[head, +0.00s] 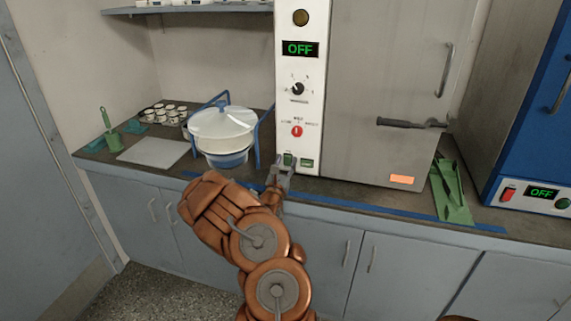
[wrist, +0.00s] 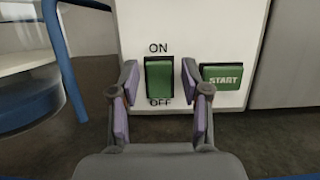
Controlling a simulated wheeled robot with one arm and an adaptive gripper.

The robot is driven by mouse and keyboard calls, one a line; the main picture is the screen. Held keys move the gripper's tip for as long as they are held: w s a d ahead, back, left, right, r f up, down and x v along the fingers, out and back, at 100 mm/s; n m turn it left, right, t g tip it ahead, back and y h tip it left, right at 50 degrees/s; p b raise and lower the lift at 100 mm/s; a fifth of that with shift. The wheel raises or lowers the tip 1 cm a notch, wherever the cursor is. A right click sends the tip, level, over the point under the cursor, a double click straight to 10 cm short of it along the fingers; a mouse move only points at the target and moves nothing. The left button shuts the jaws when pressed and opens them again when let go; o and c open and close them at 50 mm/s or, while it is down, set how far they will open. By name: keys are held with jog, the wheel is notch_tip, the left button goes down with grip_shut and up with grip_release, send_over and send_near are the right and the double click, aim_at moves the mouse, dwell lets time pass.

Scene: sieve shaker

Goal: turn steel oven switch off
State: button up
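The steel oven (head: 385,80) stands on the counter with its door shut, and its display (head: 300,49) reads OFF in green. Its green rocker switch (wrist: 160,77) sits low on the white front panel (wrist: 190,25), with ON printed above and OFF below. The switch also shows in the head view (head: 288,160). A green START button (wrist: 225,77) is right of it. My gripper (wrist: 161,84) is open and empty, with its two fingers on either side of the switch in the wrist view. It also shows at the panel's foot in the head view (head: 281,168). Contact with the switch cannot be told.
A white sieve shaker bowl in a blue frame (head: 222,128) stands close left of the oven. Green scoops (head: 452,195) lie on the counter to the right. A blue oven (head: 530,130) stands at far right. A grey board (head: 153,152) and small cups (head: 165,112) are at left.

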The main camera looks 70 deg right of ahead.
dwell(0.3)
jog(key=shift+a+f, duration=0.2)
jog(key=shift+a, duration=0.3)
jog(key=v, duration=1.1)
jog(key=shift+r, duration=0.1)
